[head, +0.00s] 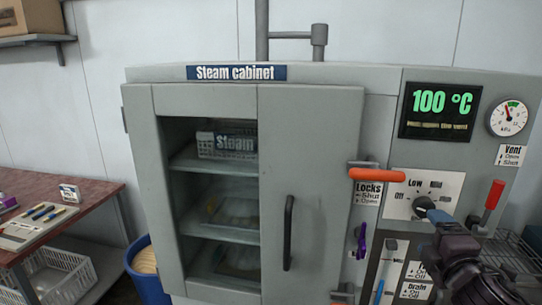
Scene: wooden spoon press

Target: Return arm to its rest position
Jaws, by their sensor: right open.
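My right gripper (433,226) comes in from the lower right and is open. Its tips are at or just below the dark dial knob (423,205) on the white Off/Low plate; I cannot tell whether they touch it. My arm hides part of the panel below the dial. My left gripper is not in view. The steam cabinet (310,110) stands in the middle with its windowed door shut. A basket labelled Steam (226,144) shows on its top shelf.
An orange lock handle (376,175) sticks out left of the dial. A red-tipped vent lever (494,195) stands to the right. The display (440,111) reads 100 °C, beside a pressure gauge (508,117). A table (95,195) and blue bin (140,272) are at left.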

